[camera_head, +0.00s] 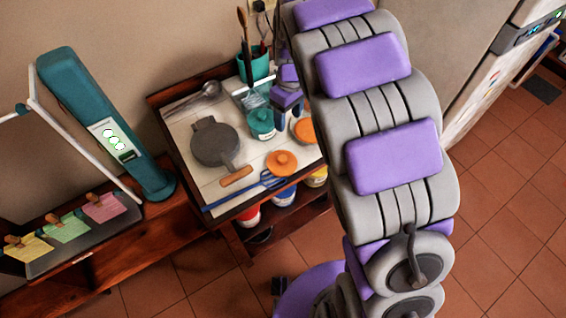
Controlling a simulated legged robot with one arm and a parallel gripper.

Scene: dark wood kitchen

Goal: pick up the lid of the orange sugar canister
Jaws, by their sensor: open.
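An orange round lid with a knob (282,162) shows near the front edge of the tiled worktop; I cannot tell whether a canister is under it. A second orange round thing (303,131) is farther back, partly hidden by my arm, and may be the canister. A teal canister with a knobbed lid (260,123) stands to its left. My gripper (284,108), purple and grey, is above the back of the worktop, just behind the teal canister and partly hidden by my arm. It is open, with nothing visible in it.
A grey pan (214,144) with a wooden handle, a ladle (207,93) and a blue-handled utensil (258,185) lie on the worktop (181,118). A teal utensil holder (254,67) stands at the back. Several containers sit on the shelf below. A tall teal device (100,115) is left.

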